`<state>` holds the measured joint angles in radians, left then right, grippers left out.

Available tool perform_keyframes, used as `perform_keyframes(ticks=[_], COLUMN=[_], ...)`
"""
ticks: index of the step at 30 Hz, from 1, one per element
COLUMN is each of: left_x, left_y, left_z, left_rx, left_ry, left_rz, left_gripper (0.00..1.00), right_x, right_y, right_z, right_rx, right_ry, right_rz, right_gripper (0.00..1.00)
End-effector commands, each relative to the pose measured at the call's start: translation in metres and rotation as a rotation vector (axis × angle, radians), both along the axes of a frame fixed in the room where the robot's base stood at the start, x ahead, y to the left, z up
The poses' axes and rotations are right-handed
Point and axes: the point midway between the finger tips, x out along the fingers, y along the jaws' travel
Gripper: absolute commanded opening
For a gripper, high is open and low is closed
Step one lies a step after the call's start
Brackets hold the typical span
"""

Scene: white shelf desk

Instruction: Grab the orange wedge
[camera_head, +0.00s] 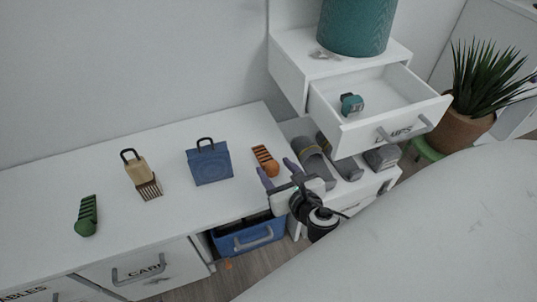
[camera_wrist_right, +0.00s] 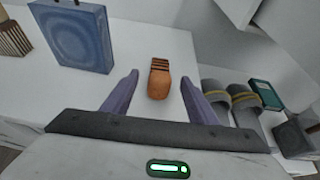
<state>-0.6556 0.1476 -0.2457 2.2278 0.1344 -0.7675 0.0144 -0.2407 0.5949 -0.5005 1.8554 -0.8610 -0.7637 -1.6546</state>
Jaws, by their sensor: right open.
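The orange wedge (camera_head: 264,154) lies on the white desk top near its right end. It has a dark ridged part and a smooth rounded orange end. In the right wrist view the wedge (camera_wrist_right: 158,82) lies between the two purple fingers, rounded end towards me, with a gap on each side. My right gripper (camera_head: 276,169) is open and empty, with its fingers pointing at the wedge from the front. I cannot tell how high the fingertips are above the desk. My left gripper is not in view.
A blue bag-shaped block (camera_head: 209,165) stands left of the wedge. Farther left are a tan block (camera_head: 136,168) with a brown ridged piece and a green ridged piece (camera_head: 87,216). An open drawer (camera_head: 384,116) and grey slippers (camera_head: 314,160) are to the right.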

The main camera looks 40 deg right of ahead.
Motion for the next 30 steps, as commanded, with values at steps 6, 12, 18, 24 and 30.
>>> perform_keyframes(ticks=[6,12,18,24,30], left_x=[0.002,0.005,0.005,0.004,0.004], left_y=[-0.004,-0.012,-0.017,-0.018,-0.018], left_z=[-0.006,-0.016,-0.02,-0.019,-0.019], left_rx=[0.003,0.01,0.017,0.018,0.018], left_ry=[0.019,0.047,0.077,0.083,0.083], left_rz=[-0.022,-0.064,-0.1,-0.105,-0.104], left_gripper=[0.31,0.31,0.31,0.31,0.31], right_x=[0.02,0.043,0.063,0.065,0.065], right_y=[-0.003,-0.009,-0.013,-0.014,-0.013], right_z=[-0.009,-0.023,-0.029,-0.029,-0.029], right_rx=[0.004,0.006,0.007,0.008,0.008], right_ry=[-0.001,-0.001,0.001,0.003,0.003], right_rz=[-0.001,-0.003,-0.002,-0.002,-0.002], right_gripper=[0.53,0.53,0.53,0.53,0.29])
